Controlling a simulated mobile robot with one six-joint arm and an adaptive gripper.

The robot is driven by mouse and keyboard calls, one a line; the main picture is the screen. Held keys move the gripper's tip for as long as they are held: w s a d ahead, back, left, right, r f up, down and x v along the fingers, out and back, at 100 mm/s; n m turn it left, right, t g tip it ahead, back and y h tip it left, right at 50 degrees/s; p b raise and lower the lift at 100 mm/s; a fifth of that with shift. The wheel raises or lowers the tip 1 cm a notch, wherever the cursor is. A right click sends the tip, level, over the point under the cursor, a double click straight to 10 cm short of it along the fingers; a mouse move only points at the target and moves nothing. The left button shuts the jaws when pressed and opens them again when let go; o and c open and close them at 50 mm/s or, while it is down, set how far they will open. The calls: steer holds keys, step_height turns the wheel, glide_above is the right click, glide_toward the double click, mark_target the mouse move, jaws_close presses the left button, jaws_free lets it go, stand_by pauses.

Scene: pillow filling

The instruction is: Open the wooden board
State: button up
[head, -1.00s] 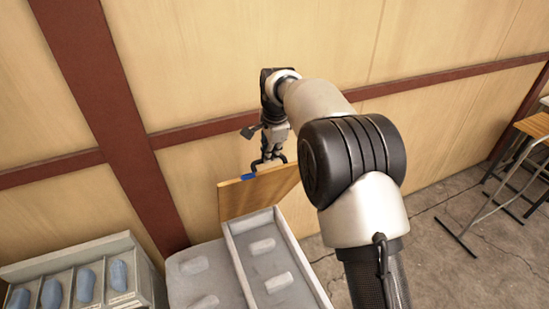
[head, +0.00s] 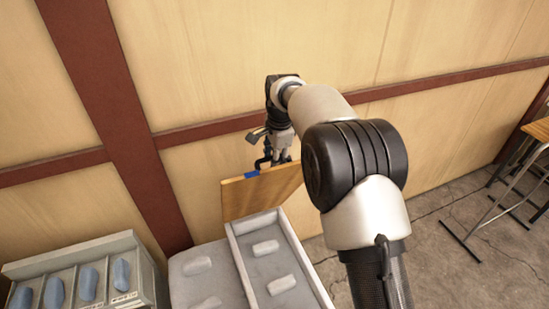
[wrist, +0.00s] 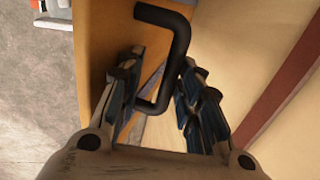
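The wooden board (head: 255,194) stands steeply raised at the back of the grey tray, with a blue patch on its top edge. It also shows in the wrist view (wrist: 98,55). My gripper (head: 276,160) is at the board's top edge on the far side, its fingertips partly hidden by the board. In the wrist view my gripper (wrist: 162,95) has its two fingers well apart. A black bent handle (wrist: 178,50) lies partly in the gap between them. I cannot tell whether a finger touches the handle or the board.
The grey tray (head: 238,262) holds pale filling pieces, and a grey pad (head: 182,277) with similar pieces lies left of it. A grey rack (head: 135,262) with blue pieces stands at lower left. A wood-panelled wall is close behind; a stool (head: 538,130) stands at right.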

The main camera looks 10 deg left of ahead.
steer(key=shift+w+a, duration=0.1)
steer(key=shift+w, duration=0.05)
steer(key=shift+w+r, duration=0.15)
steer(key=shift+r, duration=0.15)
step_height(320, 180, up, 11)
steer(key=s+d, duration=0.1)
steer(key=s, duration=0.1)
steer(key=shift+s+d, duration=0.3)
steer(key=shift+s, duration=0.05)
steer(key=shift+c, duration=0.3)
